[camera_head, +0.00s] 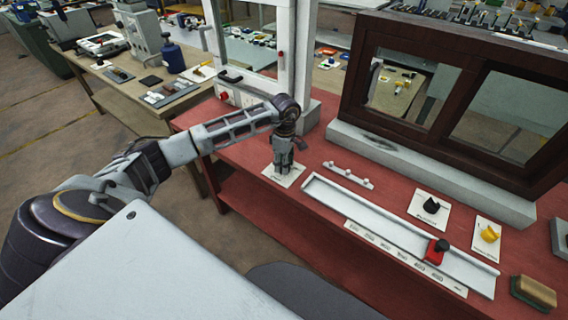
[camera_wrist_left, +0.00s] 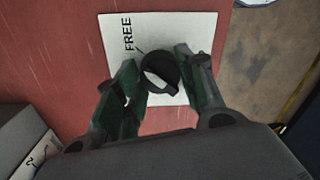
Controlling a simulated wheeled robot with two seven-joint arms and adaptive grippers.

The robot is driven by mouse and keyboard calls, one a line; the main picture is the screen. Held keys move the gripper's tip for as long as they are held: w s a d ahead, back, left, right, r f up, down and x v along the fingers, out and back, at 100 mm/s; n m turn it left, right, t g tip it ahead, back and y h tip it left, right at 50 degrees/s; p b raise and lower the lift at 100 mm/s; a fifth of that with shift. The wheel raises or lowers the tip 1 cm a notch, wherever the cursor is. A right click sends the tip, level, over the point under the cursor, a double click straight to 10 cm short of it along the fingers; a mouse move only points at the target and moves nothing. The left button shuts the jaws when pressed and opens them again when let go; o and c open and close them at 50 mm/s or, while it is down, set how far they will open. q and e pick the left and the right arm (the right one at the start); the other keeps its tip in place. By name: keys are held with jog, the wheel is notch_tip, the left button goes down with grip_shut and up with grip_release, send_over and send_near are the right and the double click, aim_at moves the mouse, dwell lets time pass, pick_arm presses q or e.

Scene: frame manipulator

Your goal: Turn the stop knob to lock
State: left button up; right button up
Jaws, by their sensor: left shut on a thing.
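The stop knob (camera_wrist_left: 158,72) is a round dark knob with a pale bar, on a white plate (camera_wrist_left: 118,22) marked FREE. A short dark tick shows between that word and the knob. No LOCK label shows; part of the plate is hidden by my fingers. My left gripper (camera_wrist_left: 157,70) has its green-grey fingers on either side of the knob and is shut on it. In the head view, the left gripper (camera_head: 283,166) points down over the plate (camera_head: 291,183) on the red bench, hiding the knob. My right gripper is not in view.
Right of the plate are a small white rail (camera_head: 348,175) and a long white track (camera_head: 375,220) with a red-and-black slider (camera_head: 435,252). A black knob (camera_head: 431,205) and a yellow knob (camera_head: 489,234) stand farther right. A dark window frame (camera_head: 455,95) rises behind.

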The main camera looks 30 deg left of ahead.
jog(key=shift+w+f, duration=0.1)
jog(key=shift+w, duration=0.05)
pick_arm(q)
jog(key=shift+n, duration=0.7)
jog(key=shift+n+b, duration=0.45)
jog(key=shift+n, duration=0.55)
jog(key=n, duration=0.5)
jog(key=shift+b, duration=0.4)
jog(key=n, duration=0.5)
jog(key=shift+a, duration=0.1)
jog(key=n, duration=0.3)
jog(key=shift+r+t+h, duration=0.1)
jog(key=shift+t+h, duration=0.2)
jog(key=shift+n, duration=0.4)
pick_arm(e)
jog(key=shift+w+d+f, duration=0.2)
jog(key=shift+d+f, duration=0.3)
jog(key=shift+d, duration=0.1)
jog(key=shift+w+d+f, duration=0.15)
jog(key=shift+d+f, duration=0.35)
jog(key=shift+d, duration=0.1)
pick_arm(q)
jog(key=shift+b, duration=0.3)
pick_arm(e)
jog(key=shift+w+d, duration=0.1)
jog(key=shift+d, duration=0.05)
